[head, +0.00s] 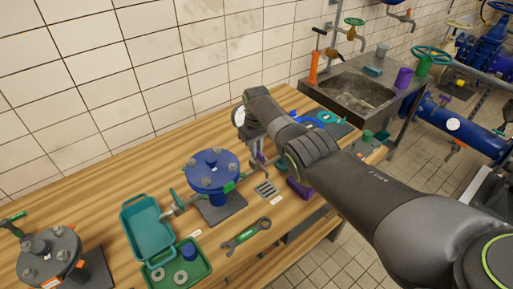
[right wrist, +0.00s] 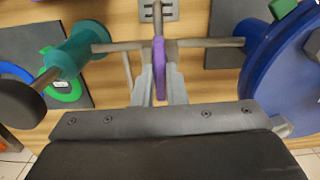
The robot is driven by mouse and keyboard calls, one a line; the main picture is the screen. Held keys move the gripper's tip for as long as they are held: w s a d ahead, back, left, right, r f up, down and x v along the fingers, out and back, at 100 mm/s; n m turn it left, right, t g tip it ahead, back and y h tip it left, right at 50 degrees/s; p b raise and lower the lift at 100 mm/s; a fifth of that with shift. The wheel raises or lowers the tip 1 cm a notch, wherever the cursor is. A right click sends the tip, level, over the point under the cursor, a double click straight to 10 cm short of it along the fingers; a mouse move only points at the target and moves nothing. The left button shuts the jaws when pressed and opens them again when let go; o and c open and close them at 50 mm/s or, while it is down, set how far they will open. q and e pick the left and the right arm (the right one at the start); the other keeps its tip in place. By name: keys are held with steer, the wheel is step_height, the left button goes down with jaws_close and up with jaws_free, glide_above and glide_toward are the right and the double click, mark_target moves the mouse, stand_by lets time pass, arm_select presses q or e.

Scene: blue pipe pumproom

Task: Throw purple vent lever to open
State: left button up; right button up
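The purple vent lever (right wrist: 160,68) stands out from a grey pipe in the right wrist view, pointing toward the camera. My right gripper (right wrist: 160,75) has one grey finger on each side of it. The gaps between lever and fingers are very thin or closed; I cannot tell whether they press on it. My left gripper is not in view.
The wooden bench (head: 100,182) holds a teal tray (head: 148,228), a green tray (head: 203,262), a spanner (head: 246,235) and a grey flange (head: 50,255). A teal valve body (right wrist: 75,52) sits on the pipe left of the lever. A sink (head: 360,92) stands at the back right.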

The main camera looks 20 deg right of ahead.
steer(key=o, duration=0.4)
steer(key=shift+r, duration=0.5)
step_height(320, 180, up, 16)
steer(key=b, duration=0.2)
steer(key=shift+r+b, duration=0.25)
steer(key=shift+b, duration=0.05)
